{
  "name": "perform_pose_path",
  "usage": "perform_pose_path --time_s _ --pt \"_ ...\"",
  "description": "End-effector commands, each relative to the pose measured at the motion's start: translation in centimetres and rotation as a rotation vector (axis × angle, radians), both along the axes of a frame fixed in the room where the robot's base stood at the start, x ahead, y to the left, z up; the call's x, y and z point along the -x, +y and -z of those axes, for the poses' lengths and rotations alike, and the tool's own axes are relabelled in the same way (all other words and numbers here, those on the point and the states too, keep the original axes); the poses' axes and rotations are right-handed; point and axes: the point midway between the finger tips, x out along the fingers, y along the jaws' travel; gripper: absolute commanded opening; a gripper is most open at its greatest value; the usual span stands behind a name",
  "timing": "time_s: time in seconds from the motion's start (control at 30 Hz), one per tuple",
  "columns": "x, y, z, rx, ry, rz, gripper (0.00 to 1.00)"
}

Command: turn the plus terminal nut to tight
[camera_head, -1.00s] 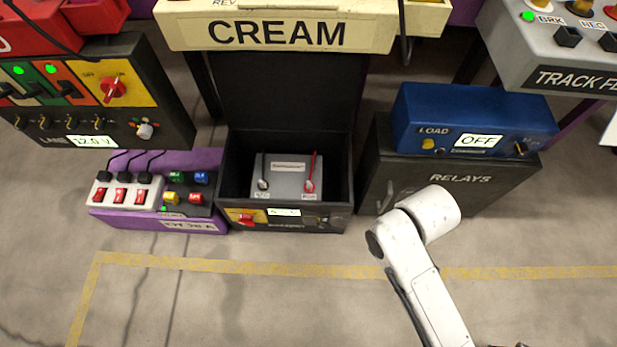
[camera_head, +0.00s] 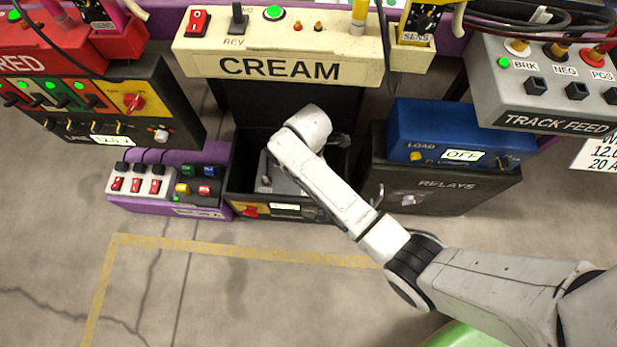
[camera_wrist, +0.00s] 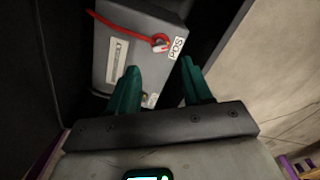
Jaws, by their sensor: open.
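The grey battery (camera_wrist: 135,50) sits in the open black box (camera_head: 240,165). The wrist view shows the POS label (camera_wrist: 177,47) beside the plus terminal nut (camera_wrist: 160,43), where the red cable (camera_wrist: 125,27) ends. The nut is small and its tightness cannot be told. My gripper (camera_wrist: 160,66) is open, its two green fingers apart and empty. In the picture the nut lies just beyond the gap between the fingertips; I see no contact. In the head view my arm covers the plus side of the battery (camera_head: 274,180); the other terminal (camera_head: 266,180) shows at left.
The box's walls stand close around my gripper. The blue load unit (camera_head: 440,130) on the relays cabinet (camera_head: 440,195) is to the right. The purple switch unit (camera_head: 165,208) is to the left. The cream console (camera_head: 290,65) is behind. The floor in front is clear.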

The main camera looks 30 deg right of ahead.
Motion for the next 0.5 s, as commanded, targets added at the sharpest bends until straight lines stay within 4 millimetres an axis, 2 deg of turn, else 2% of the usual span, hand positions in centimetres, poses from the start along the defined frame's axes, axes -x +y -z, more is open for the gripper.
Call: perform_pose_path --time_s 0.03,0.2,0.33,0.5 --pt "0.0 0.0 1.6 0.001 0.002 0.001 0.5" --pt "0.1 0.0 4.5 0.0 0.002 0.001 0.5" --pt "0.1 0.0 6.0 0.0 0.001 0.002 0.5" --pt "0.0 0.0 6.8 -0.001 -0.001 0.002 0.5"
